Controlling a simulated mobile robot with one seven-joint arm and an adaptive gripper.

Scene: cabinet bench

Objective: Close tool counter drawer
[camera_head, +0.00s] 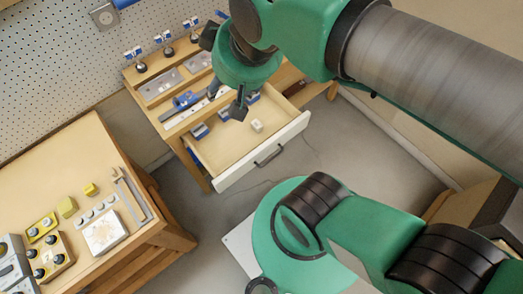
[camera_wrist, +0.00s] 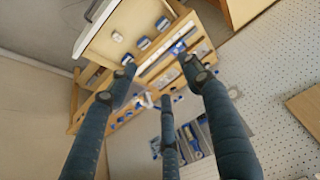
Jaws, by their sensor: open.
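The tool counter (camera_head: 150,95) is a wooden bench against the pegboard wall. Its drawer (camera_head: 225,148) is pulled out, with a white front (camera_head: 290,139) and a dark handle (camera_head: 268,156). A small white item (camera_head: 257,125) and blue-and-white items (camera_head: 200,131) lie in the drawer. My gripper (camera_head: 224,100) is above the counter and the drawer's back part, apart from the drawer front. In the wrist view, the fingers of my gripper (camera_wrist: 166,85) are spread and empty. The open drawer (camera_wrist: 105,35) and its handle (camera_wrist: 92,10) show at the upper left there.
A second wooden bench (camera_head: 60,165) with yellow blocks (camera_head: 67,207) and grey devices stands at the left. The counter top holds blue-handled tools (camera_head: 186,100) and small stands. The pegboard (camera_head: 60,50) is behind. Grey floor (camera_head: 340,150) is clear before the drawer.

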